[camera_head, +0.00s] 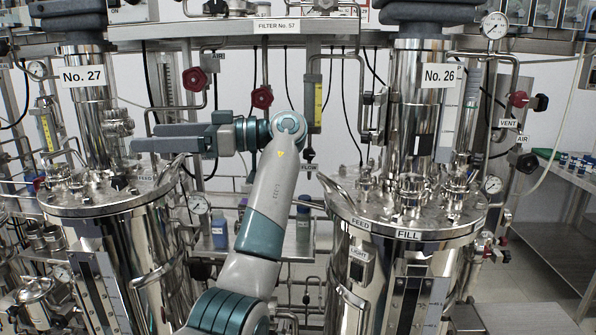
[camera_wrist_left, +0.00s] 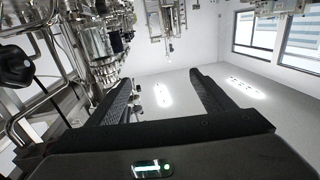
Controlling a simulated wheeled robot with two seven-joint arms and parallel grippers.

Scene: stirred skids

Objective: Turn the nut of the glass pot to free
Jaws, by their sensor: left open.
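My left gripper (camera_head: 143,138) reaches in front of the left vessel, its fingers pointing left above the lid near the FEED label. In the left wrist view its two fingers (camera_wrist_left: 160,78) are spread with nothing between them. The left steel vessel (camera_head: 125,255), under the No. 27 column, has several clamps and fittings on its lid. A similar vessel (camera_head: 400,275) stands on the right under No. 26. I cannot tell which fitting is the glass pot or its nut. My right gripper is not in view.
Red valve handwheels (camera_head: 195,79) and pipes stand behind my arm. A small lidded metal pot (camera_head: 37,290) sits at the lower left. A steel bench (camera_head: 555,225) is at the right. In the left wrist view, a black knob (camera_wrist_left: 15,68) and metal fittings crowd the left.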

